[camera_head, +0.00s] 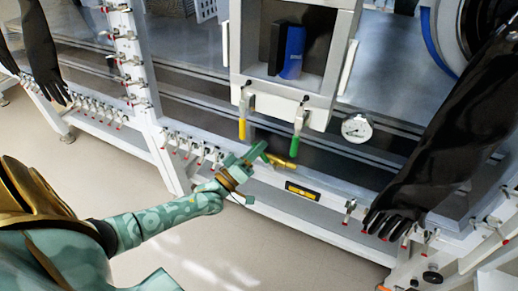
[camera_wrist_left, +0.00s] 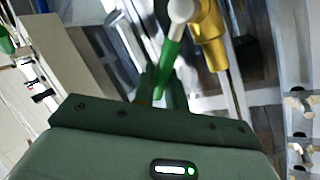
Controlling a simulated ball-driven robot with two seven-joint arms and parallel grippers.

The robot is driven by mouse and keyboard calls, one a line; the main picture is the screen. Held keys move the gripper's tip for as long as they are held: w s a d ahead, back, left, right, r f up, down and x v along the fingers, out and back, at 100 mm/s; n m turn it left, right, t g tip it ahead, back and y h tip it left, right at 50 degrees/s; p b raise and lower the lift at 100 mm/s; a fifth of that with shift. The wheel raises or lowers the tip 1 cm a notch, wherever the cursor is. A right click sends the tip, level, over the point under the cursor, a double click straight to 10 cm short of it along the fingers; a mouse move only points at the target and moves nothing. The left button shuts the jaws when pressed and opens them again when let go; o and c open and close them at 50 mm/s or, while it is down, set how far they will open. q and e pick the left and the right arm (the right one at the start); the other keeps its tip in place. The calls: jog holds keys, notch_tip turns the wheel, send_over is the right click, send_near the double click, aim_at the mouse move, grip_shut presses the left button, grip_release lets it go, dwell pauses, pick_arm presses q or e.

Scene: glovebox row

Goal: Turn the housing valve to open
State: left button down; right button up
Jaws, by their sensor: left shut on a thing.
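The housing valve shows in the left wrist view as a brass body (camera_wrist_left: 208,38) with a white hub and a bright green lever handle (camera_wrist_left: 169,58). In the head view its brass body (camera_head: 280,162) sits low on the front of the glovebox row. My left gripper (camera_head: 257,153) is beside it, and in the left wrist view its dark green fingers (camera_wrist_left: 158,85) are shut on the lever handle. The fingers hide part of the handle. My right gripper is not in view.
A box port with a blue item (camera_head: 291,52) inside is above, with a yellow-handled clamp (camera_head: 242,128) and a green-handled clamp (camera_head: 298,147) below it. A gauge (camera_head: 357,128) and a black glove (camera_head: 440,140) are to the right.

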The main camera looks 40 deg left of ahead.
pick_arm(q)
jog(key=f+n+y+b, duration=0.1)
jog(key=n+y, duration=0.2)
jog(key=n, duration=0.2)
jog(key=a+f+n+y+b, duration=0.1)
jog(key=f+n+y, duration=0.1)
jog(key=n+y, duration=0.2)
jog(key=s+a+f+n+y+b, duration=0.1)
jog(key=f+n+y, duration=0.1)
jog(key=n, duration=0.4)
jog(key=shift+s+f+n+y, duration=0.1)
jog(key=shift+f+n+y, duration=0.15)
jog(key=shift+y, duration=0.55)
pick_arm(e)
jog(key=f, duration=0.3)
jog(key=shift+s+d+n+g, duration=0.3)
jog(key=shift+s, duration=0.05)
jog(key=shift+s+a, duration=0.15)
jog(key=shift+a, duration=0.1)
pick_arm(q)
jog(key=c, duration=1.5)
grip_release()
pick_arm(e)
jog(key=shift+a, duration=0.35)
